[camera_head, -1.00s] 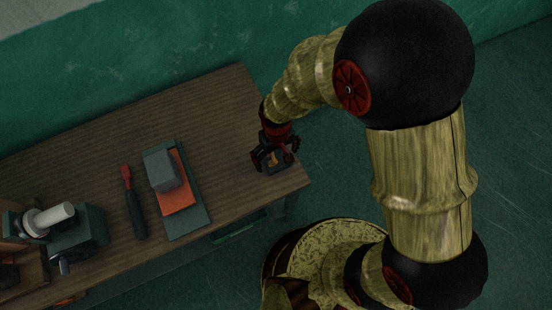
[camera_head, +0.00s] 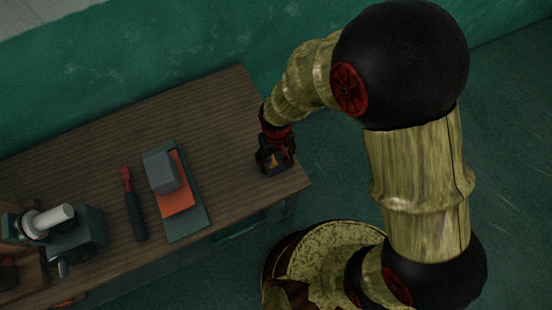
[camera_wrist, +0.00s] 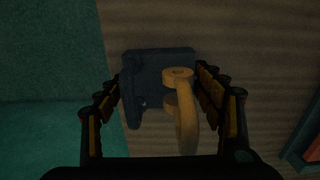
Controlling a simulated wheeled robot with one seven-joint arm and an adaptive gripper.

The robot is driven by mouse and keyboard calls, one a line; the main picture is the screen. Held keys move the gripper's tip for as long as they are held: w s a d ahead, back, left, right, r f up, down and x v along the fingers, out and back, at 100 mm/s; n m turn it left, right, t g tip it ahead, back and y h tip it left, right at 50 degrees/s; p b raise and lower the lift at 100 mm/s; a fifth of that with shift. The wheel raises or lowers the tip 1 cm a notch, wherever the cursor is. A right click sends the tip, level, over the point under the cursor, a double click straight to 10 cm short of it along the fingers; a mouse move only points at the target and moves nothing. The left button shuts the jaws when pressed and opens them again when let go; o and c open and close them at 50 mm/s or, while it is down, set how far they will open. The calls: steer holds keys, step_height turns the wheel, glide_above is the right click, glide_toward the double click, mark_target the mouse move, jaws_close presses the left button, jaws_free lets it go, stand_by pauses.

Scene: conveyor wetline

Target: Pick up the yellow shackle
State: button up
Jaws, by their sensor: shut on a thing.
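The yellow shackle (camera_wrist: 186,118) shows in the wrist view as a curved piece with a ring-shaped end, against a dark block (camera_wrist: 145,85). In the head view the shackle is a small yellow-orange patch (camera_head: 272,160), mostly hidden by my gripper (camera_head: 276,166). In the wrist view my gripper (camera_wrist: 160,84) is shut, its fingers on either side of the block and shackle together. Where exactly the fingers touch, and whether shackle and block are joined, I cannot tell. They are at the right end of the wooden table (camera_head: 215,115); I cannot tell whether they are lifted.
A green plate (camera_head: 188,226) carries an orange block (camera_head: 178,202) and a grey block (camera_head: 161,172). A red-and-black tool (camera_head: 135,212) lies left of it. A dark machine with a white cylinder (camera_head: 52,218) stands far left. The table between plate and gripper is clear.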

steer(key=c, duration=0.6)
steer(key=shift+r, duration=0.1)
